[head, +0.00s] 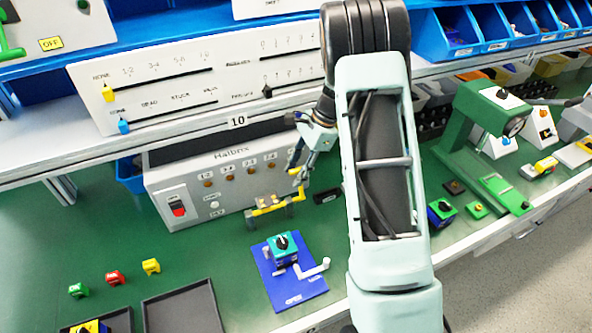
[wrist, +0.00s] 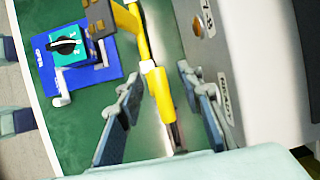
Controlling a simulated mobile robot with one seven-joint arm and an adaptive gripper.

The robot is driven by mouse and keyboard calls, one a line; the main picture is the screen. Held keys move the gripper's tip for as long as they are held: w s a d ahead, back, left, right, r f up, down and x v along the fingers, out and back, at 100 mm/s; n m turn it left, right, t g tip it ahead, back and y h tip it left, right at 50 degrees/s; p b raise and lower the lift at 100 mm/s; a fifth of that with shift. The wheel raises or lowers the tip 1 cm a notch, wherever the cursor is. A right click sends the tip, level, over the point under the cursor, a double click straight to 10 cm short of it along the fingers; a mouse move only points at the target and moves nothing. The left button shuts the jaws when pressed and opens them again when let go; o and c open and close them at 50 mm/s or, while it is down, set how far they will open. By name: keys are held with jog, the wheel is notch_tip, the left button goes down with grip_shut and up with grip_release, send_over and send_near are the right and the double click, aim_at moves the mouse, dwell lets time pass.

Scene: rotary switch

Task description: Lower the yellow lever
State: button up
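The yellow lever (head: 278,206) is a bent yellow bar at the lower right front of the grey-white Halbnx box (head: 240,180). In the wrist view the yellow lever (wrist: 160,92) runs between my finger pads, with a visible gap on each side. My gripper (head: 299,172) is open around it, just above its right end in the head view. In the wrist view my gripper (wrist: 161,80) has one finger left and one right of the bar.
A blue plate (head: 303,288) with a teal rotary switch (head: 284,248) and a white crank handle lies in front of the lever. Black trays (head: 182,308) and several small coloured blocks lie left. A green machine (head: 480,115) stands right.

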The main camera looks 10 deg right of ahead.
grip_shut()
